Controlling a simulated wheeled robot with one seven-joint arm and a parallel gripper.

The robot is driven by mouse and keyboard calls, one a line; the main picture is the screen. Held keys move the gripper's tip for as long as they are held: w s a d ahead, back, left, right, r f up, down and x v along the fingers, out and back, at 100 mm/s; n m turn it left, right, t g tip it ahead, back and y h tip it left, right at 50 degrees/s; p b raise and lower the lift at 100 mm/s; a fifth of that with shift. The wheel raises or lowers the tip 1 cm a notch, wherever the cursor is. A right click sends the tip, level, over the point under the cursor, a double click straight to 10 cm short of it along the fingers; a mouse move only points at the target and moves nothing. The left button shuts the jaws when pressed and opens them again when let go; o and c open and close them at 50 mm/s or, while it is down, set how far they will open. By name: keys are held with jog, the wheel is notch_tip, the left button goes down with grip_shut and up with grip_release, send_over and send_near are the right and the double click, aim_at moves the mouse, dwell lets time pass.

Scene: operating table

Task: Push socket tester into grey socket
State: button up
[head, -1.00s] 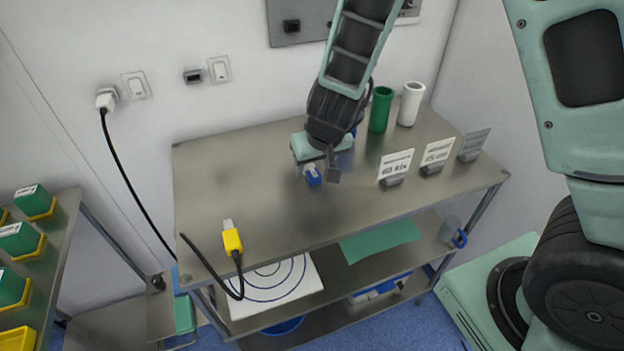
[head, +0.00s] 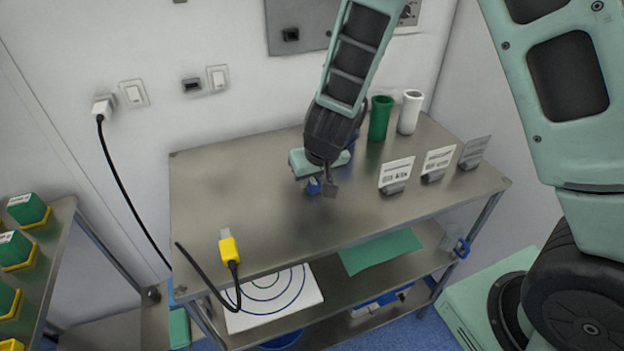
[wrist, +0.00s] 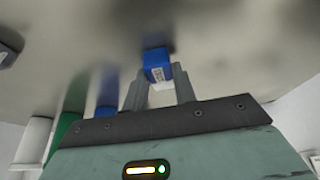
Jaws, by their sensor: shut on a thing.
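The socket tester is a small blue block with a white label, held between the two fingers of my gripper (wrist: 158,85) in the wrist view (wrist: 157,58). In the head view the tester (head: 313,186) shows as a small blue patch beneath my gripper (head: 322,185), mostly hidden by it. It is at or just above the steel table top; I cannot tell if it touches. On the wall, a grey panel with a dark square socket (head: 291,34) is at the top. Another small dark-faced grey socket (head: 191,86) sits left, beside a white switch.
Green (head: 379,118) and white (head: 409,112) cups stand behind right on the table (head: 230,200); a blue one is partly hidden by my arm. Several label cards (head: 396,174) stand at right. A yellow connector (head: 229,250) lies front left.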

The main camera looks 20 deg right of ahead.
aim_at(313, 181)
notch_tip(313, 181, up, 10)
jog(key=p, duration=0.7)
